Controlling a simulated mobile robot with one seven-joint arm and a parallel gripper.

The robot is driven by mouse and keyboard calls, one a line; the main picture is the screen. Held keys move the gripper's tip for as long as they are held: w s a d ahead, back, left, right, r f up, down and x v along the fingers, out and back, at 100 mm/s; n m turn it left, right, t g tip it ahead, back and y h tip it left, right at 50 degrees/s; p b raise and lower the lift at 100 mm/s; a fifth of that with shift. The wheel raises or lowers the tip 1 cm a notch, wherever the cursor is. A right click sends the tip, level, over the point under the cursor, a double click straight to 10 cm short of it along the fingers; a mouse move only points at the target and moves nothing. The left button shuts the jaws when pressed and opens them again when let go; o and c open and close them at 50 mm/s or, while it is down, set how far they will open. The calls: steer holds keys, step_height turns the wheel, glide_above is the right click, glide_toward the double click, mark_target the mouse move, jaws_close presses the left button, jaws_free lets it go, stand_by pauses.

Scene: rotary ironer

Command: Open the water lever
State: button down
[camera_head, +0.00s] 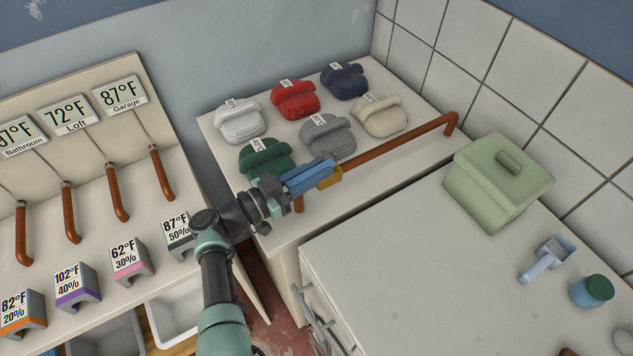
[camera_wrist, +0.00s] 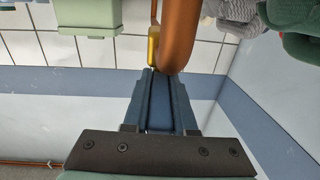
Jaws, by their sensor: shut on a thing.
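The water lever is a small yellow handle (camera_head: 330,177) by the copper pipe (camera_head: 400,136), above the front edge of the counter with the folded cloths. My gripper (camera_head: 325,168), with blue fingers, reaches it from the left in the head view. In the wrist view the yellow lever (camera_wrist: 153,46) stands at the tips of my gripper (camera_wrist: 155,74), beside the thick copper pipe (camera_wrist: 179,38). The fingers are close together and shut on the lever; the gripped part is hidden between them.
Folded cloths, including a grey one (camera_head: 326,138) and a green one (camera_head: 265,158), lie behind my gripper. A green lidded box (camera_head: 497,180), a scoop (camera_head: 546,258) and a jar (camera_head: 592,290) stand on the right counter. A panel with temperature signs (camera_head: 68,114) and copper pipes is at left.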

steer(key=shift+w+r+m+g+h+b, duration=0.15)
steer(key=shift+m+g+h+b, duration=0.4)
steer(key=shift+b, duration=0.3)
steer(key=c, duration=0.7)
jaws_free()
steer(key=shift+a, duration=0.1)
steer(key=b+v, duration=0.2)
steer(key=v, duration=1.1)
